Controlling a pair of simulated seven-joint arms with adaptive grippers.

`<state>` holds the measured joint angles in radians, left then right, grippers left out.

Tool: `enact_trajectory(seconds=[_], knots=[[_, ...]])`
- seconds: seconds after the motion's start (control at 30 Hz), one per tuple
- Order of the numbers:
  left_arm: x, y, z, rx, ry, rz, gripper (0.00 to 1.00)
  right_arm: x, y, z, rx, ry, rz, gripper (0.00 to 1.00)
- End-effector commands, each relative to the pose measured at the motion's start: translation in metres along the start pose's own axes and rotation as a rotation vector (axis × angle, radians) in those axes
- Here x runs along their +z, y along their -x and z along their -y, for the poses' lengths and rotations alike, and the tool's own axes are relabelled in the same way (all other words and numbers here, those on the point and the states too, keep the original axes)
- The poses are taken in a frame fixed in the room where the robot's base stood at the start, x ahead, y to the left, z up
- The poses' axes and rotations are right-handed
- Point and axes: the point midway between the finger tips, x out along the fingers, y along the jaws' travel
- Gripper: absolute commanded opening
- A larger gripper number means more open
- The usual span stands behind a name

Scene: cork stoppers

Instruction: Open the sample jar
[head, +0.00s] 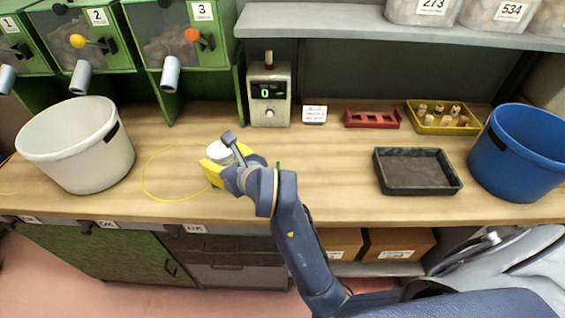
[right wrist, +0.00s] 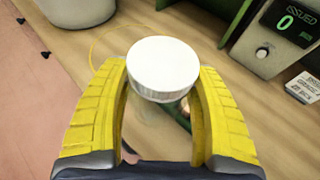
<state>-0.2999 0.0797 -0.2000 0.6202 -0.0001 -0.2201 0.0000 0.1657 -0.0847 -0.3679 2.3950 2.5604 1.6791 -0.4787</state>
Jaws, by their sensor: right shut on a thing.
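The sample jar has a round white lid, which shows in the head view (head: 219,150) and in the right wrist view (right wrist: 163,66). The lid sits on top, and the jar's pale, see-through body (right wrist: 152,128) shows faintly below it between the fingers. My left gripper is not in view.
A yellow ring (head: 150,188) is marked on the wooden bench left of the jar. A white bucket (head: 85,150), a counter box (head: 269,95), a black tray (head: 417,172), a red rack (head: 372,119), a yellow cork tray (head: 443,128) and a blue bucket (head: 520,155) stand around. The middle bench is clear.

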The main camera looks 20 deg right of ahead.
Motion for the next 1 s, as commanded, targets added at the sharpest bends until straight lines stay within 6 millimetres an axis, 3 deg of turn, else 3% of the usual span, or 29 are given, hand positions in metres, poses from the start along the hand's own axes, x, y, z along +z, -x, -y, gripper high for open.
enact_trajectory(seconds=[0.17,0.27,0.53,0.8,1.0], knots=[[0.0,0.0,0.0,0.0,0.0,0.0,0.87,0.027,0.0,0.011,-0.019,-0.006,0.011,0.0],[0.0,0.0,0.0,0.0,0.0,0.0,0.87,0.05,0.004,0.034,-0.075,-0.03,0.015,0.0],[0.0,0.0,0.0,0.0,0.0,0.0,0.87,0.091,0.035,0.137,-0.38,-0.16,0.017,0.0],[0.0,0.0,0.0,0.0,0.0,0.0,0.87,0.089,0.088,0.223,-0.705,-0.288,0.017,0.0],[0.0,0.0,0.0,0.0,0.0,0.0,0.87,0.068,0.117,0.253,-0.865,-0.345,0.018,0.0]])
